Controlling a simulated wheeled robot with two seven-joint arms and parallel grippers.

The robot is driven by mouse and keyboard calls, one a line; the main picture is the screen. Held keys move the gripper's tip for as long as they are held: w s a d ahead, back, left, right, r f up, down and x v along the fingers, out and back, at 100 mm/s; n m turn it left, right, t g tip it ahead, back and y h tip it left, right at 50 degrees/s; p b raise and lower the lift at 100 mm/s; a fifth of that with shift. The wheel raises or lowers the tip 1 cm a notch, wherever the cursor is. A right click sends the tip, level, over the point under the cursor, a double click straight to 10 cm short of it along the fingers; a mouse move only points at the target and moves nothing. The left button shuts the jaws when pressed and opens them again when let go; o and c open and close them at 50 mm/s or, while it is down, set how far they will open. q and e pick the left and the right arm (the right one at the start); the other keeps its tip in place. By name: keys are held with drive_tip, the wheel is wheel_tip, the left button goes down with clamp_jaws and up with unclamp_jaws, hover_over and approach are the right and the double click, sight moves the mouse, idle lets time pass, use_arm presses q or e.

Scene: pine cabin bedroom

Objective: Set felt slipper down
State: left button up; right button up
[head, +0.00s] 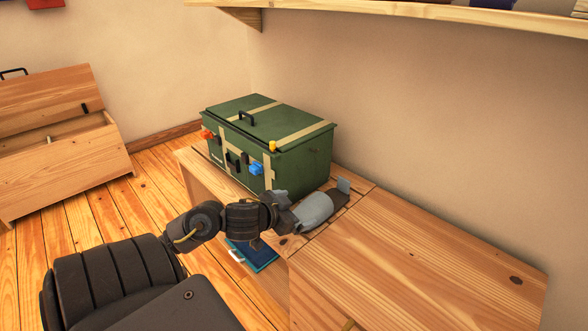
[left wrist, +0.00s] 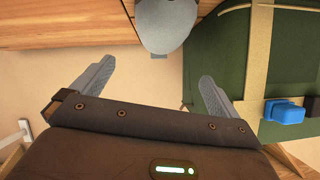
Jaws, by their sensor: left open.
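The grey felt slipper (head: 315,209) lies on the wooden bench top (head: 410,262), just right of the green chest. It also shows at the top middle of the left wrist view (left wrist: 166,28), beyond the gap between the fingers. My left gripper (head: 289,207) is at the slipper's near left side, and the two partly overlap in the head view. In the left wrist view its fingers (left wrist: 155,82) are spread wide with nothing between them. Whether a finger still touches the slipper I cannot tell. My right gripper is not in view.
The green chest (head: 300,160), with tan straps and coloured latches, stands behind the slipper. A blue item (head: 262,262) is low beside the bench, partly behind my arm. An open wooden chest (head: 60,165) stands at left. A shelf (head: 400,15) runs above. The bench's right side is bare.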

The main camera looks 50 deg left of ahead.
use_arm(q)
drive_tip(key=s+d+f+m+h, duration=0.1)
drive_tip(key=d, duration=0.3)
drive_tip(key=s+d+f+h, duration=0.1)
drive_tip(key=d+h, duration=0.1)
drive_tip(key=d, duration=0.2)
drive_tip(key=d+f+m+h, duration=0.1)
drive_tip(key=d+h, duration=0.1)
drive_tip(key=d, duration=0.3)
drive_tip(key=shift+s+d+f+m, duration=0.1)
drive_tip(key=shift+s+f+m, duration=0.2)
drive_tip(key=shift+s+f, duration=0.1)
drive_tip(key=d+h, duration=0.1)
drive_tip(key=d, duration=0.1)
drive_tip(key=s+d+h, duration=0.1)
drive_tip(key=d, duration=0.1)
drive_tip(key=s+d+m+t, duration=0.1)
drive_tip(key=d, duration=0.1)
drive_tip(key=shift+d+r+h, duration=0.35)
drive_tip(key=shift+d+h, duration=0.05)
drive_tip(key=s+d+r+m+t+h, duration=0.1)
drive_tip(key=s+d+r+t+h, duration=0.3)
drive_tip(key=d+r, duration=0.8)
drive_tip(key=s+d+t, duration=0.2)
drive_tip(key=s, duration=0.1)
drive_tip(key=shift+r+h, duration=0.15)
drive_tip(key=shift+h, duration=0.25)
